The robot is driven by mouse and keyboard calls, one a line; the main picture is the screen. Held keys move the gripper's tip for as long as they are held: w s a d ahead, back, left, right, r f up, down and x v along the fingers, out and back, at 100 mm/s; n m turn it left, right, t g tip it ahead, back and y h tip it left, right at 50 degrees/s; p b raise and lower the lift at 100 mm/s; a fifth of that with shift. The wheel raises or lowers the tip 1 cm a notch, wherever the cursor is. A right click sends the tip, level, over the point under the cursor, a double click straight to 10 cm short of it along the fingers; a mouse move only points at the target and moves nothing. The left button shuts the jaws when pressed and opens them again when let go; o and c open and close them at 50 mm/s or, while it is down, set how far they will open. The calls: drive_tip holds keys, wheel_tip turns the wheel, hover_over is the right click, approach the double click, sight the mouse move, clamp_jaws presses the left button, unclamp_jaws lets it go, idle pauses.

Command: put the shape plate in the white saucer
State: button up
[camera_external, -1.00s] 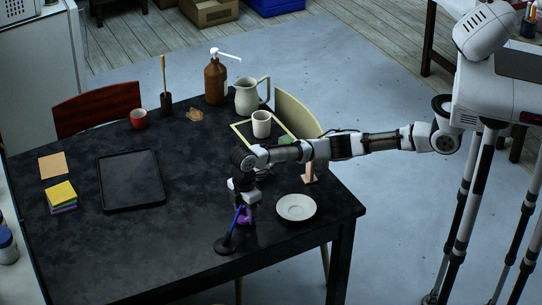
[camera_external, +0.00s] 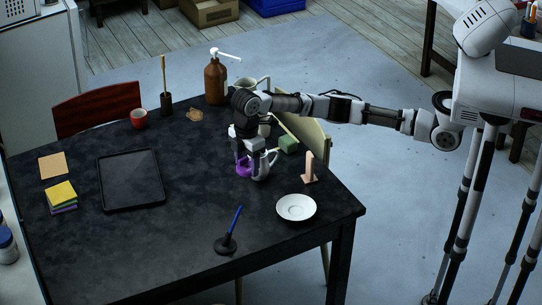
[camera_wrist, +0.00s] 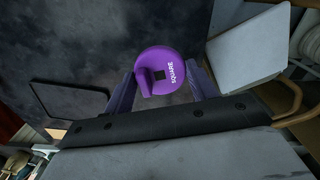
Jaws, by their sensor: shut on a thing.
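The shape plate (camera_external: 244,168) is a small purple disc; in the wrist view the plate (camera_wrist: 163,66) shows the word SQUARE and a small square hole. My gripper (camera_external: 246,160) is shut on it, with a finger at either side of the disc. The plate appears held above the dark table. The white saucer (camera_external: 296,214) lies empty near the right front corner of the table, to the right of and nearer than my gripper. The saucer is not recognisable in the wrist view.
A black tray (camera_external: 130,180) lies left. The table between pen and saucer is clear.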

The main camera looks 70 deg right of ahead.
drive_tip(key=s+d+r+n+p, duration=0.1)
drive_tip(key=s+d, duration=0.3)
drive_tip(key=s, duration=0.2)
drive_tip(key=s+d+n+p, duration=0.1)
drive_tip(key=s+d+p, duration=0.1)
drive_tip(key=s+d, duration=0.35)
hover_over(297, 211)
wheel_tip(297, 211, down, 15)
drive_tip(key=shift+a+f, duration=0.1)
drive_tip(key=shift+f, duration=2.3)
drive_tip(key=shift+f, duration=0.4)
drive_tip(key=shift+f, duration=0.15)
drive_tip(key=o, duration=0.7)
drive_tip(key=shift+f, duration=0.1)
wheel_tip(297, 211, up, 13)
drive_tip(key=shift+r+b, duration=0.2)
drive_tip(key=shift+b, duration=0.2)
